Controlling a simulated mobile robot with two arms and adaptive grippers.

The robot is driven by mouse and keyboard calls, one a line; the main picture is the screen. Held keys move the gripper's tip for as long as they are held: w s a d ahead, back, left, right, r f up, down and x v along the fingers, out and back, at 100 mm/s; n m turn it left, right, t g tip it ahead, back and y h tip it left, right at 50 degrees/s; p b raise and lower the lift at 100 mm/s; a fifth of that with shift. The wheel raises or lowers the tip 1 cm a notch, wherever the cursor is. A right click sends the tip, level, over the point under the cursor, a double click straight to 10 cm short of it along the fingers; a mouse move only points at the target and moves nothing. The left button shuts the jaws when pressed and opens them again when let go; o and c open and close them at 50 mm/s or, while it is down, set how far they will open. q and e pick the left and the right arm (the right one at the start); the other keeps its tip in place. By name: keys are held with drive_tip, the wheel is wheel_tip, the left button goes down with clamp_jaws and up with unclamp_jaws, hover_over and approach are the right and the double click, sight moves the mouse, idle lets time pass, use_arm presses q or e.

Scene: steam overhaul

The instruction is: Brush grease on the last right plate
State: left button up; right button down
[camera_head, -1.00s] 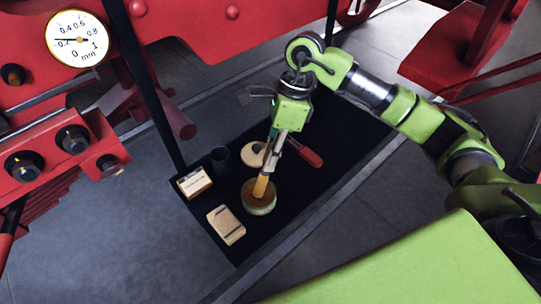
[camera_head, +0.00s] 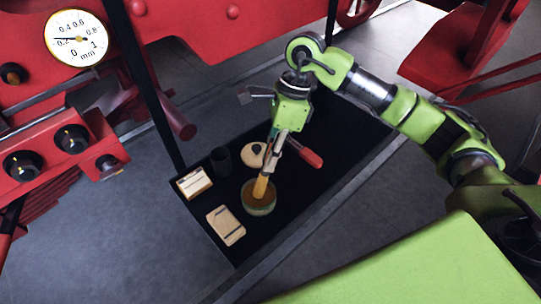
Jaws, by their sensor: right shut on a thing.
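My right gripper (camera_head: 279,143) points down over the black tray and is shut on the brush (camera_head: 262,187), a tan, upright tool. The brush's lower end is in the round grease tin (camera_head: 258,203), whose brownish contents show around it. The bristles are hidden inside the tin. No plate that I can single out as the last right one shows in this view. My left gripper is not in view.
The black tray (camera_head: 310,205) also holds a dark cup (camera_head: 221,161), a round pale lid (camera_head: 252,154), a red-handled tool (camera_head: 311,158), a small box (camera_head: 194,183) and a wooden block (camera_head: 226,225). A dial gauge (camera_head: 77,38) and red machinery (camera_head: 60,140) stand at left.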

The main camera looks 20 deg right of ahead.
drive_tip(key=shift+r+p, duration=0.45)
drive_tip(key=shift+r, duration=0.35)
drive_tip(key=shift+r+p, duration=1.2)
drive_tip(key=shift+r, duration=1.5)
drive_tip(key=shift+f, duration=0.1)
